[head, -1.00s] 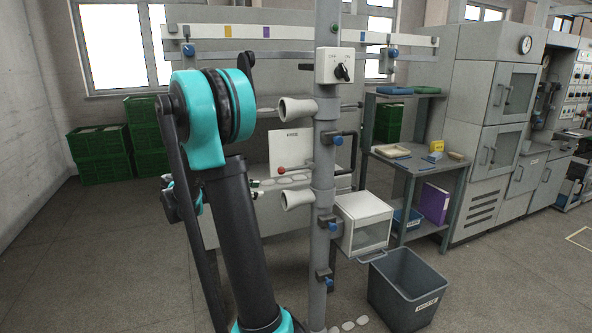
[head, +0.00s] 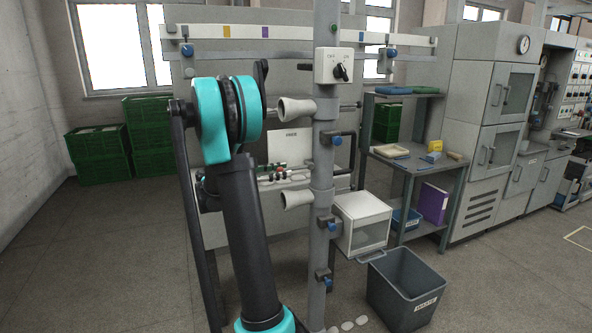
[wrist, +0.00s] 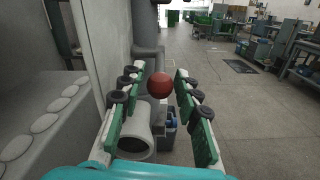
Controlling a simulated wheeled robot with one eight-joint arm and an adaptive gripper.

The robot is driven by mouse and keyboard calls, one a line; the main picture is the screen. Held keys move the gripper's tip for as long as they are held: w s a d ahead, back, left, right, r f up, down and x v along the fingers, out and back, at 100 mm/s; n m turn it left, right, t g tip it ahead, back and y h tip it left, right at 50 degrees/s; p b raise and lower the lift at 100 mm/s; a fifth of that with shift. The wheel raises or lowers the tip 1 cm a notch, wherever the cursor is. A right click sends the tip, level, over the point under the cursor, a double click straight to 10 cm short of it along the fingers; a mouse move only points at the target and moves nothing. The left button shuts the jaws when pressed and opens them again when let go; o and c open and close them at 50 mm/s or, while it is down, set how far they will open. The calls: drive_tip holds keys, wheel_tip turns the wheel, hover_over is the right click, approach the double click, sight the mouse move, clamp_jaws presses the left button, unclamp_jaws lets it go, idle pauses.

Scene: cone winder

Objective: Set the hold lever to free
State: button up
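The hold lever's round red knob (wrist: 159,85) shows in the wrist view between the two green fingers of my gripper (wrist: 156,80). The fingers are open, with a gap on both sides of the knob. Bits of red show there, and the knob is partly hidden by the fingers. The lever's rod is hidden, so I cannot tell its setting. A white plate (head: 284,146) with small unreadable text stands just above.
A grey post (head: 322,180) with white cones (head: 296,110) and a switch box (head: 334,66) stands right of my arm. A white cone (wrist: 136,135) lies below the fingers in the wrist view. A grey bin (head: 405,290) stands on the floor at right.

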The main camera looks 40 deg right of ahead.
sight(296, 168)
drive_tip(key=x, duration=0.5)
drive_tip(key=shift+d, duration=0.4)
drive_tip(key=shift+c, duration=0.2)
clamp_jaws()
